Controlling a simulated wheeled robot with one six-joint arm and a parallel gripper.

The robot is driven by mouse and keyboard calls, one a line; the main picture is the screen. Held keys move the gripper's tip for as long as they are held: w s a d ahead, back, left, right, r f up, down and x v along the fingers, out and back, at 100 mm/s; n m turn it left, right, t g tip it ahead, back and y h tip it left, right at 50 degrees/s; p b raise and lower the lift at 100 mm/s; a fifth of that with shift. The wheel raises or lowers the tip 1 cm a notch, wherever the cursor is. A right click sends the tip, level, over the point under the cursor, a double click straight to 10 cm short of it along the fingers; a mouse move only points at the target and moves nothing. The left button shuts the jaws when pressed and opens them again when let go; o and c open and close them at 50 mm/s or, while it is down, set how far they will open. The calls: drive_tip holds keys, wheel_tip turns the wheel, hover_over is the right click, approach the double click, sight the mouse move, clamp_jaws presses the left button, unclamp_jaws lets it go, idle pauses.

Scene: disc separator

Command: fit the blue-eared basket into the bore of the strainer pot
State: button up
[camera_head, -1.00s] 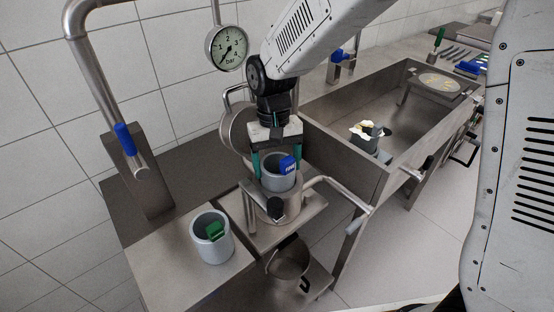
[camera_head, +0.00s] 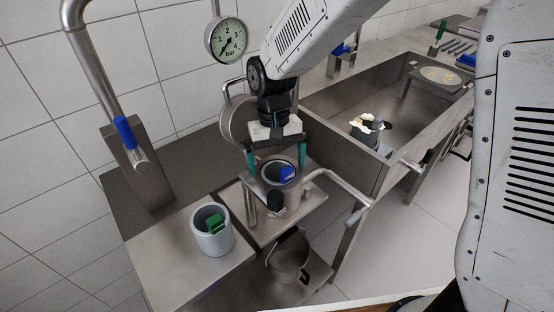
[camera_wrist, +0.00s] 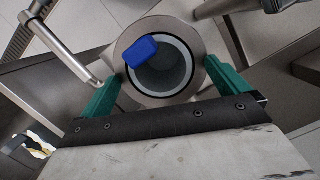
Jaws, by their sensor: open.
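The blue-eared basket (camera_wrist: 163,79) is a grey cup with a blue ear (camera_wrist: 140,50). It sits inside the bore of the strainer pot (camera_head: 284,207), a metal pot with a side pipe. In the head view the blue ear (camera_head: 287,173) shows at about the pot's rim, and the cup's body is mostly hidden.
A metal bucket (camera_head: 290,258) sits on the low shelf below the pot. A steel sink (camera_head: 340,140) lies to the right, and a pressure gauge (camera_head: 227,40) hangs behind.

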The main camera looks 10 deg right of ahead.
wheel_tip(320, 180, up, 8)
drive_tip(key=w, duration=0.1)
drive_tip(key=shift+w+a+f, duration=0.15)
drive_tip(key=shift+w, duration=0.1)
idle(0.4)
drive_tip(key=shift+n, duration=0.4)
drive_tip(key=s+d, duration=0.2)
drive_tip(key=s, duration=0.1)
drive_tip(key=shift+s+d, duration=0.3)
drive_tip(key=shift+d, duration=0.05)
drive_tip(key=s+d+r+m+t, duration=0.1)
drive_tip(key=s+d+r, duration=0.3)
drive_tip(key=s+d, duration=0.5)
drive_tip(key=s+d+r+m+t, duration=0.2)
drive_tip(key=s+d+r, duration=0.3)
drive_tip(key=s+d, duration=0.5)
drive_tip(key=shift+s+t, duration=0.3)
drive_tip(key=shift+d, duration=0.1)
